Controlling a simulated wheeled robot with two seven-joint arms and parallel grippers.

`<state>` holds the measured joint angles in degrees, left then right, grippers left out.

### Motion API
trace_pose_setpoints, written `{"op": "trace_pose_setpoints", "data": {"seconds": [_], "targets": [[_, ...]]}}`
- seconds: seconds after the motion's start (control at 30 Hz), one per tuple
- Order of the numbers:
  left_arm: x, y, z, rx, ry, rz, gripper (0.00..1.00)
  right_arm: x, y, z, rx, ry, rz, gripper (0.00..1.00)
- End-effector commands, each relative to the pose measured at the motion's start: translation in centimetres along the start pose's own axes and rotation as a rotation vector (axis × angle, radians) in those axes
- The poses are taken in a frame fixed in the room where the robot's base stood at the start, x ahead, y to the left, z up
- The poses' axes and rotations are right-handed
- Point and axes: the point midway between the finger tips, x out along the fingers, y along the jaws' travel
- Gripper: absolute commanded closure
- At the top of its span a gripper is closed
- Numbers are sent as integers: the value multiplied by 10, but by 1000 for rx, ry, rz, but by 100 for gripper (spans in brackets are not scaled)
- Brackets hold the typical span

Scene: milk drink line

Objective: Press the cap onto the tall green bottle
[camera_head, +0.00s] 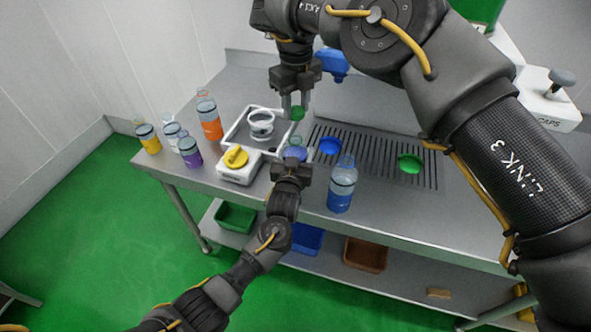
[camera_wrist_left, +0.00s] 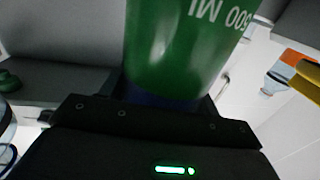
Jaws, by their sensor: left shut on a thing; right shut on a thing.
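My right gripper (camera_head: 295,103) is shut on a small green cap (camera_head: 298,113), held above the table at the white fixture's right edge. My left gripper (camera_head: 294,158) is below it in the head view, near the table's front edge. In the left wrist view the left gripper is shut on a green bottle (camera_wrist_left: 185,45) marked 500 ML, with a dark blue part low between the jaws. The cap appears apart from the bottle.
A white fixture with a ring (camera_head: 261,122) and a yellow-knobbed white box (camera_head: 238,172) stand left of the grippers. Several bottles, including an orange one (camera_head: 210,124), stand farther left. A blue bottle (camera_head: 341,190) stands right, before a grating (camera_head: 380,160) with blue and green round pieces.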

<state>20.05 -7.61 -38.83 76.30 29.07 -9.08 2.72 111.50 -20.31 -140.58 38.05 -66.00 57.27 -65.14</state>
Motion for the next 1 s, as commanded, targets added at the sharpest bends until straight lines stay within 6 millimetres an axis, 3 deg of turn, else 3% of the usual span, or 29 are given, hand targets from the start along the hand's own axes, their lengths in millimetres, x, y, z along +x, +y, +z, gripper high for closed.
{"op": "trace_pose_setpoints", "data": {"seconds": [0.13,0.6,1.0], "targets": [[0,0,0,0,0,0,80,0,0,0,0,0,0,84],[0,0,0,0,0,-1,80,48,1,1,-1,1,1,84],[0,0,0,0,0,-1,80,49,0,2,0,-1,0,84]]}}
